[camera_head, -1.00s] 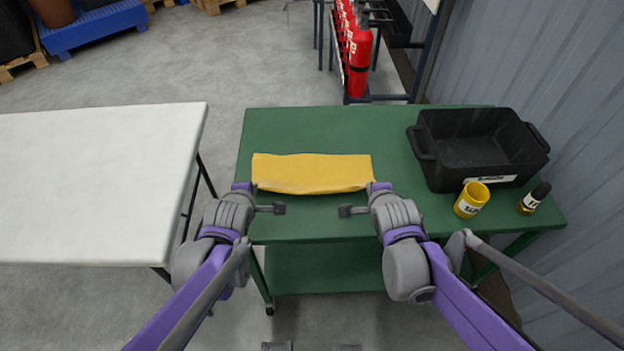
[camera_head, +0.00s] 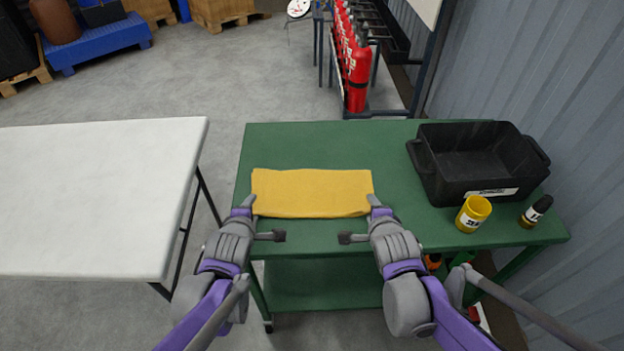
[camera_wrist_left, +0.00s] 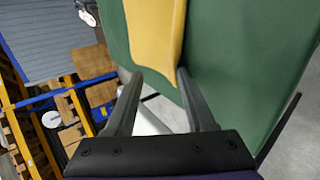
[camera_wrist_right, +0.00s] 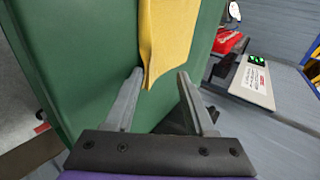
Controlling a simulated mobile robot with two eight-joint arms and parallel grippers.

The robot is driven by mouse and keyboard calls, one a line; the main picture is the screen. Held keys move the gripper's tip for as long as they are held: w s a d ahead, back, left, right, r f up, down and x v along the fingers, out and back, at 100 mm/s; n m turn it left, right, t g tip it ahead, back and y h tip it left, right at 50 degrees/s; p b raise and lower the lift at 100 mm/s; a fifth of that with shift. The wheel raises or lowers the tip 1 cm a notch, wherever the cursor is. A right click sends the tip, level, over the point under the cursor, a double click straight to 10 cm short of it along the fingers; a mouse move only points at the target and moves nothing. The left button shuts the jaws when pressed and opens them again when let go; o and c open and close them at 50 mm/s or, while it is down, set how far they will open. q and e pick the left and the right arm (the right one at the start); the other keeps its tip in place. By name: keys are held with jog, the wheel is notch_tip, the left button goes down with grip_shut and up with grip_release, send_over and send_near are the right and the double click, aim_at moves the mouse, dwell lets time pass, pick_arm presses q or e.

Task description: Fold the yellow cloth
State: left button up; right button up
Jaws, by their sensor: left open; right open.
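The yellow cloth (camera_head: 312,193) lies as a flat, wide rectangle on the green table (camera_head: 300,145), near its front edge. My left gripper (camera_head: 262,220) is open at the cloth's front left corner. My right gripper (camera_head: 362,220) is open at the front right corner. In the right wrist view the cloth's corner (camera_wrist_right: 160,50) reaches to between the open fingers (camera_wrist_right: 160,78). Neither gripper is closed on the cloth.
A black bin (camera_head: 475,165) stands on the table's right side. A white table (camera_head: 90,200) is at the left. Red extinguishers (camera_head: 357,75) stand behind. The table's back left is bare.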

pick_arm(q)
jog(key=shift+r, duration=0.25)
pick_arm(e)
jog(key=shift+r, duration=0.25)
pick_arm(q)
jog(key=s+r, duration=0.6)
jog(key=r, duration=0.2)
jog(key=shift+r, duration=0.25)
pick_arm(e)
jog(key=s+r, duration=0.6)
jog(key=r, duration=0.2)
jog(key=shift+r, duration=0.25)
